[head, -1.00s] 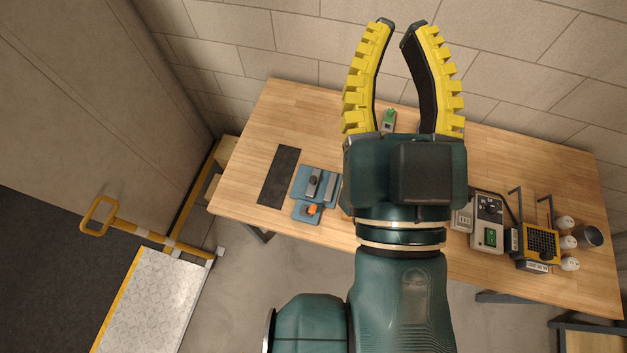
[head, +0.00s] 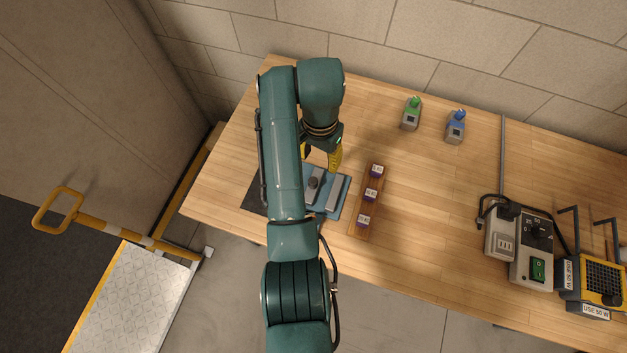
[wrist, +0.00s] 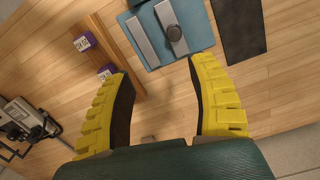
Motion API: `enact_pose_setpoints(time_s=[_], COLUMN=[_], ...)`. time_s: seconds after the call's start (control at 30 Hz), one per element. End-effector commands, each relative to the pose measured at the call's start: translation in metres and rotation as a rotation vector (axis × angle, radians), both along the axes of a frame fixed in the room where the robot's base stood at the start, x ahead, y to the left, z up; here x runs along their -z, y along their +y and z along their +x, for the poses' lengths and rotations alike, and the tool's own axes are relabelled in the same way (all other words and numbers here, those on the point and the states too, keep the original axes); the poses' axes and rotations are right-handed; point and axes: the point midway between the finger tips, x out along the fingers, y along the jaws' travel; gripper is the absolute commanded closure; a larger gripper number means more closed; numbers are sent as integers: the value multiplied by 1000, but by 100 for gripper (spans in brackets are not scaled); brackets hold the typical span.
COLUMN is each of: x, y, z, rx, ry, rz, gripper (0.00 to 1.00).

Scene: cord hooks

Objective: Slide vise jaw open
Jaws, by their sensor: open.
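The vise is a blue base plate (head: 345,196) with grey metal jaws near the left end of the bench. In the head view the gripper (head: 320,158) is above the vise's far edge, and my arm hides part of the vise.
A wooden block with several purple-labelled pieces (head: 367,205) stands just right of the vise. A dark mat (head: 252,196) lies to its left. Green (head: 411,113) and blue (head: 455,126) devices stand at the back. A power unit (head: 533,255) is at the right. The bench middle is clear.

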Motion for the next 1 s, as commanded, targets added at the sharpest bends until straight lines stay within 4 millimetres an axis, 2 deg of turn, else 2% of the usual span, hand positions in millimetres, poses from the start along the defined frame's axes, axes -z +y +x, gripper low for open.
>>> enact_pose_setpoints(time_s=[0.03, 0.23, 0.37, 0.57, 0.9, 1.0], x=[21, 23, 34, 75, 155, 171], y=[5, 14, 15, 14, 14, 14], z=[5, 16, 15, 14, 14, 15], rx=[-9, -26, -27, -27, -27, -27], ry=[-4, -43, -41, -37, -39, -42], rz=[0, 4, 4, 4, 4, 5], gripper=[42, 42, 42, 42, 42, 42])
